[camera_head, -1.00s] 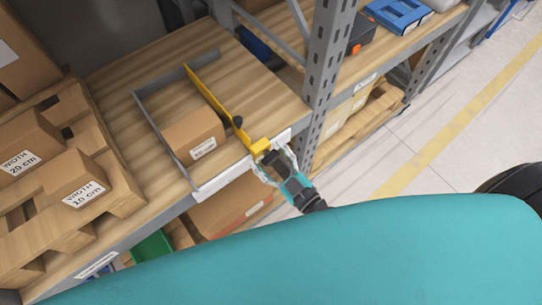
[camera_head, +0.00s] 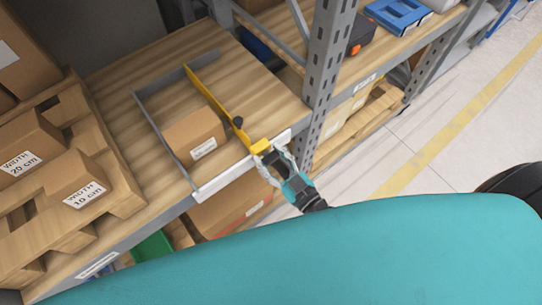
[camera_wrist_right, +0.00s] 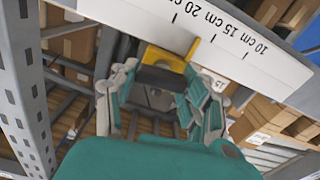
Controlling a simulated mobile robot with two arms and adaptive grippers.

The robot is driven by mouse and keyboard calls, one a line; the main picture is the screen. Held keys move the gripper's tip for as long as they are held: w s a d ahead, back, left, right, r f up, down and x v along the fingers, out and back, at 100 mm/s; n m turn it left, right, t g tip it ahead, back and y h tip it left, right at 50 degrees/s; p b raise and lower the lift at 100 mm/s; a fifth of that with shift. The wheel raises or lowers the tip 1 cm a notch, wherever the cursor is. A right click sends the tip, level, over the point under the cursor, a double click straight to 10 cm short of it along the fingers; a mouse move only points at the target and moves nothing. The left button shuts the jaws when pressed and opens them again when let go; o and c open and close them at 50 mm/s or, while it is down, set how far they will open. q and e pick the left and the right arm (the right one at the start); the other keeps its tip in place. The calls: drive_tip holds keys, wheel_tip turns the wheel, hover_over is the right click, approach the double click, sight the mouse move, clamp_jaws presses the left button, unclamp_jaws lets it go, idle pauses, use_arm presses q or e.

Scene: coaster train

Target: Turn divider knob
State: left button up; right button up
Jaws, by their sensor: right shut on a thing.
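The yellow divider (camera_head: 210,92) stands on the wooden shelf, with a yellow block (camera_head: 260,146) at its front end on the white rail (camera_head: 225,180). A black knob (camera_head: 238,121) shows on the divider just behind the block. My right gripper (camera_head: 273,157) is at the shelf's front edge, shut on the divider's front end. In the right wrist view the yellow block (camera_wrist_right: 181,58) and a dark part below it sit between the fingers (camera_wrist_right: 160,82); which part is gripped is hard to tell. My left gripper is not in view.
A cardboard box (camera_head: 194,136) lies left of the divider, inside a grey metal frame (camera_head: 152,122). A grey upright post (camera_head: 323,75) stands close right of my right gripper. Pallets with labelled boxes (camera_head: 87,193) are at the left. The aisle floor (camera_head: 440,150) is clear.

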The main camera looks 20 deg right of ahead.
drive_tip(key=m, duration=0.4)
drive_tip(key=shift+d+m, duration=0.1)
drive_tip(key=shift+m, duration=0.2)
drive_tip(key=m, duration=0.4)
drive_tip(key=shift+f+b, duration=0.1)
drive_tip(key=shift+b, duration=0.25)
drive_tip(key=m+b, duration=0.1)
drive_tip(key=m, duration=0.4)
drive_tip(key=shift+d+f, duration=0.1)
drive_tip(key=shift+m+b, duration=0.65)
drive_tip(key=shift+m, duration=1.65)
drive_tip(key=o, duration=1.2)
drive_tip(key=shift+c, duration=0.2)
